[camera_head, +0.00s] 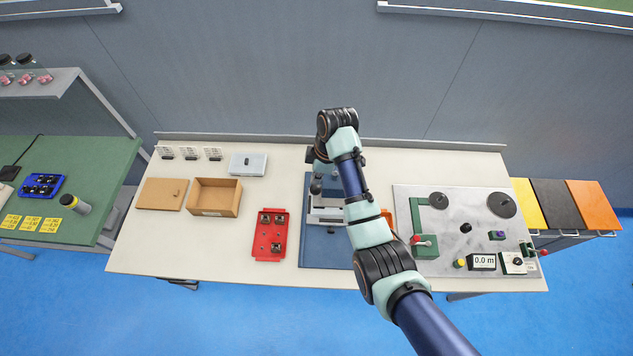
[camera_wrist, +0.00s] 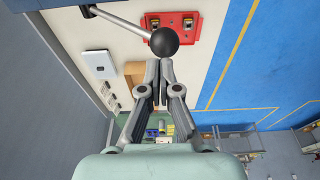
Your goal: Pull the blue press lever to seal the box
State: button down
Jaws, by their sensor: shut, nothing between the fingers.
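The press stands on a blue base plate (camera_head: 318,252) in the middle of the table, partly hidden by my arm. A pale grey part (camera_head: 325,216) of it shows beside my arm. Its lever fills the top of the wrist view, a grey rod (camera_wrist: 115,22) ending in a dark ball knob (camera_wrist: 164,42). My gripper (camera_wrist: 160,63) is shut and empty, with its fingertips right at the knob; I cannot tell whether they touch. In the head view the gripper is mostly hidden. An open brown box (camera_head: 214,210) stands left of the press.
A red tray (camera_head: 268,249) with several small parts lies left of the press. A tan board (camera_head: 160,193) and a grey case (camera_head: 248,164) lie farther left. A grey winder plate (camera_head: 455,262) with reels is at right. Bare table shows at front left.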

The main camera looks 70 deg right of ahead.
aim_at(316, 194)
jog(key=shift+f, duration=0.15)
jog(key=shift+b+x, duration=0.45)
jog(key=shift+x, duration=0.5)
jog(key=shift+s+a+f+p, duration=0.35)
jog(key=shift+s+a+f, duration=0.05)
jog(key=shift+a+f, duration=0.2)
jog(key=shift+f, duration=0.1)
jog(key=shift+s+a+f, duration=0.1)
jog(key=shift+a+f, duration=0.15)
jog(key=shift+f, duration=0.2)
jog(key=shift+s+a+f, duration=0.1)
jog(key=shift+a+f, duration=0.15)
jog(key=shift+f, duration=0.25)
